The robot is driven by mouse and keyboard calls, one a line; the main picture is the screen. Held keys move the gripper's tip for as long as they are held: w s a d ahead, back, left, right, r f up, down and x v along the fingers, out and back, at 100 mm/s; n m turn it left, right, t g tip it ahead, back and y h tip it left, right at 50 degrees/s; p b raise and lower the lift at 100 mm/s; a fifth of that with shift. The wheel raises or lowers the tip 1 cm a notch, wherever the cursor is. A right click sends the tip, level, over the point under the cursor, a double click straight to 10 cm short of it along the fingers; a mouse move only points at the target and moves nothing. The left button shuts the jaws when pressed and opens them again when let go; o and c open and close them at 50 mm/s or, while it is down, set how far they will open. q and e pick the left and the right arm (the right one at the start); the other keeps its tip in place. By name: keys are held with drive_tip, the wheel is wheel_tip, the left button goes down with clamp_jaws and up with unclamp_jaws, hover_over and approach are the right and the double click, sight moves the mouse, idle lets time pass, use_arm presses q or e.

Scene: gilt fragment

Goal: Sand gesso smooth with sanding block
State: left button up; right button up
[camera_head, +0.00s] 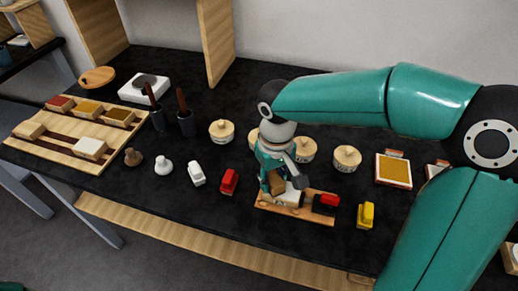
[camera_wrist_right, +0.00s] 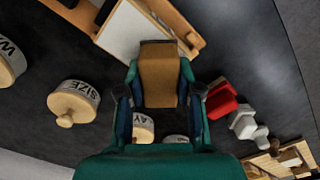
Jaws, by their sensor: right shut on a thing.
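My right gripper (camera_head: 284,180) is shut on a brown sanding block (camera_head: 277,184). In the right wrist view the block (camera_wrist_right: 158,78) sits between the two fingers (camera_wrist_right: 160,90). A white gesso panel (camera_head: 293,198) lies on a wooden board (camera_head: 264,205) just under and beside the block; the gripper partly hides it. In the wrist view the panel (camera_wrist_right: 122,30) shows just beyond the block's edge. I cannot tell whether block and panel touch. My left gripper is not in view.
A black block with a red top (camera_head: 326,203) sits at the board's right end. A yellow block (camera_head: 366,215) stands right of it, a red one (camera_head: 229,181) left. Lidded pots (camera_head: 347,158) line up behind. A wooden tray (camera_head: 60,157) lies far left. The front table strip is clear.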

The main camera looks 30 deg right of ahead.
drive_tip(key=shift+w+a, duration=0.6)
drive_tip(key=shift+w+a+r, duration=0.1)
drive_tip(key=shift+w+a, duration=0.15)
wheel_tip(320, 180, up, 4)
drive_tip(key=p, duration=0.2)
drive_tip(key=shift+s+f+p, duration=0.15)
drive_tip(key=shift+f+p, duration=0.1)
drive_tip(key=shift+p, duration=0.05)
drive_tip(key=shift+r+p, duration=0.6)
drive_tip(key=shift+r, duration=0.05)
use_arm(q)
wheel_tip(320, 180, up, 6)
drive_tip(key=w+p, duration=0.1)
drive_tip(key=p, duration=0.1)
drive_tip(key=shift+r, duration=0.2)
use_arm(e)
drive_tip(key=shift+d+r, duration=0.1)
drive_tip(key=shift+r, duration=1.5)
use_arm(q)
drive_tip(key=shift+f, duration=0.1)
use_arm(e)
drive_tip(key=shift+f, duration=0.15)
